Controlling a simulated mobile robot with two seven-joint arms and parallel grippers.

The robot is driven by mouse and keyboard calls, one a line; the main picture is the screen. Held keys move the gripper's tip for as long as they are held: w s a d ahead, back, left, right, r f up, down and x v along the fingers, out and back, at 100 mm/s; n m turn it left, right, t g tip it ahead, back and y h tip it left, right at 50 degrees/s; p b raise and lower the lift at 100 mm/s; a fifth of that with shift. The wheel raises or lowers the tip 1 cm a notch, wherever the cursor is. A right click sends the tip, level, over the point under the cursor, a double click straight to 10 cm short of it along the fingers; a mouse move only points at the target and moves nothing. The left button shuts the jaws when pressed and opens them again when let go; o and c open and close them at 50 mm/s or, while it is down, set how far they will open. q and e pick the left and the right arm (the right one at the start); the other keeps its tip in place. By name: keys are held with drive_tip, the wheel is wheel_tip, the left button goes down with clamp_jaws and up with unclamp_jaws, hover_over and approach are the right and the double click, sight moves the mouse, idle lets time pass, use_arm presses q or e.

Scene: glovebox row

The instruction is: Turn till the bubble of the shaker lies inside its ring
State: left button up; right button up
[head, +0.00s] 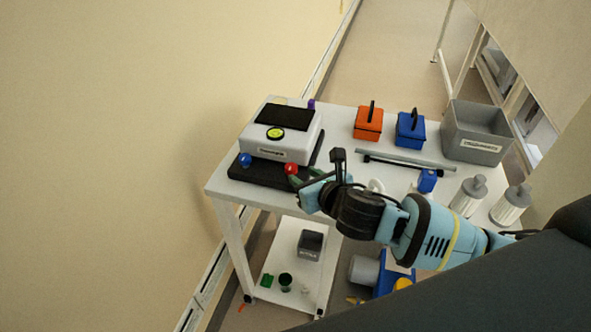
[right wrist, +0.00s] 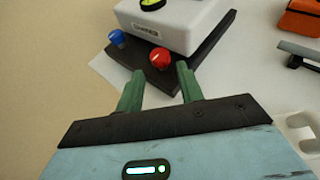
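The shaker (head: 290,147) is a pale grey box with a black top, standing on a black base plate (head: 262,178) at the table's left end. Its round yellow-green level (head: 275,133) shows on top; it is cut by the upper edge in the right wrist view (right wrist: 152,4). I cannot make out where the bubble lies. A blue knob (head: 245,160) and a red knob (head: 291,169) sit at the base's front corners. My right gripper (right wrist: 160,70) is open, its green fingers apart, with the red knob (right wrist: 161,58) just beyond and between the tips. My left gripper is out of view.
Orange (head: 368,124) and blue (head: 411,130) handled boxes, a grey bin (head: 477,131), a grey bar (head: 405,160) and white bottles (head: 468,196) stand on the table right of the shaker. The lower shelf (head: 280,247) holds a small dark bin (head: 311,244).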

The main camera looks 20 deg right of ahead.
sight(293, 169)
drive_tip(key=shift+x, duration=2.7)
drive_tip(key=shift+c, duration=0.5)
drive_tip(key=c, duration=0.6)
drive_tip(key=shift+h, duration=0.3)
